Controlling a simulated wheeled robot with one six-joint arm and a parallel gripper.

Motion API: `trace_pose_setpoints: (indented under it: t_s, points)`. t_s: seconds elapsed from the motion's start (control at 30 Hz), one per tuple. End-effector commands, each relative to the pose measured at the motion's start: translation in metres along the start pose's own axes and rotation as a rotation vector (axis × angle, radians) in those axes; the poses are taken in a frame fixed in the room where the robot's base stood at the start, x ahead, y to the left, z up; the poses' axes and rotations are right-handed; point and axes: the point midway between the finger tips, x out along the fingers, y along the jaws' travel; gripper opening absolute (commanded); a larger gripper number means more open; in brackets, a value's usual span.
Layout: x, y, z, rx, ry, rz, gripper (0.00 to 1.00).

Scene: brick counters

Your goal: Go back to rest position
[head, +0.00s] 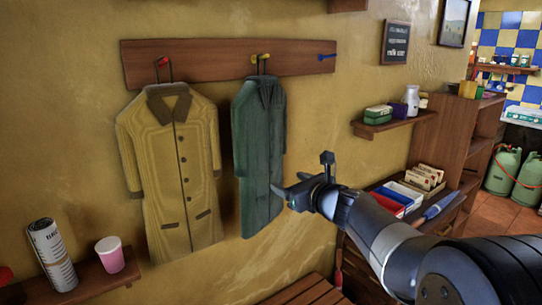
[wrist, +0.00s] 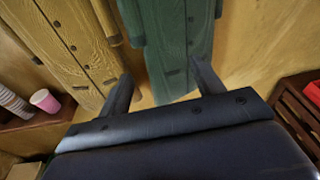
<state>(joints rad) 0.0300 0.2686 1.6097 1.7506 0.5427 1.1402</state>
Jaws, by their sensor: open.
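My gripper (head: 304,180) is open and empty in the head view, in front of the wall and just right of the green coat. In the wrist view its two fingers (wrist: 162,85) are spread apart with nothing between them. A yellow coat (head: 175,175) with a brown collar and a dark green coat (head: 258,150) hang from a wooden hook rack (head: 215,60). Both coats also show ahead of the fingers in the wrist view. My arm reaches in from the lower right of the head view.
A low shelf at the left holds a rolled newspaper (head: 52,255) and a pink cup (head: 110,254). A wall shelf (head: 395,124) with tins is at the right. Below it, a dark cabinet (head: 452,208) carries trays, close to my arm. A slatted wooden bench (head: 312,292) stands below.

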Motion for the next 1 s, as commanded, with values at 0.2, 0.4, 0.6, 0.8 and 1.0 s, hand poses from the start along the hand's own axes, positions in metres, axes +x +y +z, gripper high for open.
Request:
trace_pose_setpoints:
  t_s: [0.2, 0.4, 0.6, 0.8, 1.0]
  points:
    - [0.005, 0.000, 0.000, 0.000, 0.001, 0.001, 0.63]
    - [0.030, 0.000, 0.000, 0.001, 0.002, 0.003, 0.63]
    - [0.063, 0.001, 0.001, 0.000, 0.002, 0.003, 0.63]
    - [0.093, 0.000, 0.000, 0.000, 0.002, 0.002, 0.63]
    - [0.107, -0.001, 0.004, 0.001, 0.001, -0.001, 0.63]
